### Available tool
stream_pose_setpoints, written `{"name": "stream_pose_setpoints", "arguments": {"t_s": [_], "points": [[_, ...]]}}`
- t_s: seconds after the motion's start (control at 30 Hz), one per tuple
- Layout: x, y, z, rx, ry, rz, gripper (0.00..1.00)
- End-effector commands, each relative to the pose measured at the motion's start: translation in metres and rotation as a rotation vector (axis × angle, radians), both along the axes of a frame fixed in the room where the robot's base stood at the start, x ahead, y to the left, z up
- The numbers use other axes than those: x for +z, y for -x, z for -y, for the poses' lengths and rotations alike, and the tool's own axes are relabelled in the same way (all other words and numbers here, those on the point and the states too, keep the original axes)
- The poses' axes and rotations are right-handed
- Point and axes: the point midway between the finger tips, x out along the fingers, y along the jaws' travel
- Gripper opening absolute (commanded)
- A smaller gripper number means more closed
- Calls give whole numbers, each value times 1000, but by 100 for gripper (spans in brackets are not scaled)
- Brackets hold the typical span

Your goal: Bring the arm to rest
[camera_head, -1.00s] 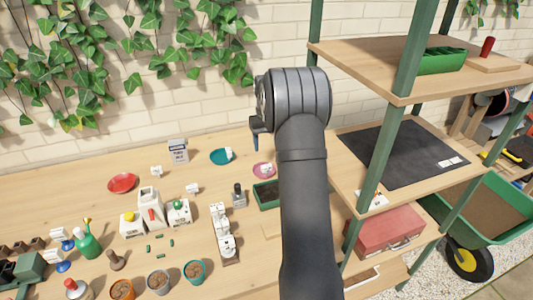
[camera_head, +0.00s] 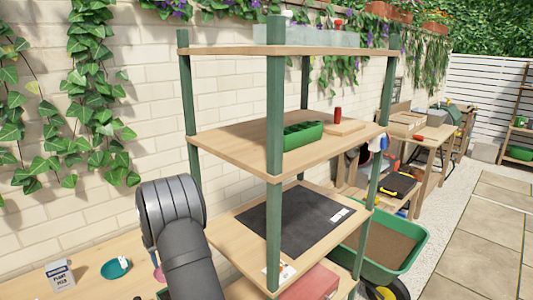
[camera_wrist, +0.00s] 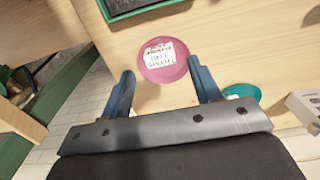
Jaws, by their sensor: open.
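My gripper (camera_wrist: 163,88) is open and empty in the wrist view, its two blue fingers apart over the wooden bench. A pink saucer (camera_wrist: 164,77) with a labelled card on it shows between and beyond the fingers. In the head view my dark arm rises at the lower left, in front of the shelf unit, and the gripper itself is hidden behind it. The pink saucer (camera_head: 158,272) is only partly visible there, beside the arm.
A teal saucer (camera_head: 108,269) and a plant food box (camera_head: 60,276) stand on the bench at left. The green-posted shelf (camera_head: 275,210) stands close right of the arm, holding a green tray (camera_head: 303,137), a red cylinder (camera_head: 338,115) and a black mat (camera_head: 262,226). A green wheelbarrow (camera_head: 412,250) stands beyond.

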Motion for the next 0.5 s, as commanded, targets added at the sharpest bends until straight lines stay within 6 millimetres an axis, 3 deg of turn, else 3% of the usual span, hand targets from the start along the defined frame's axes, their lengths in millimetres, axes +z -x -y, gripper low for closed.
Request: {"name": "stream_pose_setpoints", "arguments": {"t_s": [0.27, 0.33, 0.5], "points": [[-55, 1, 0, 0, 1, -3, 57], [-36, -1, -1, 0, -3, 4, 57], [-20, 0, 0, 0, -1, 1, 57]]}}
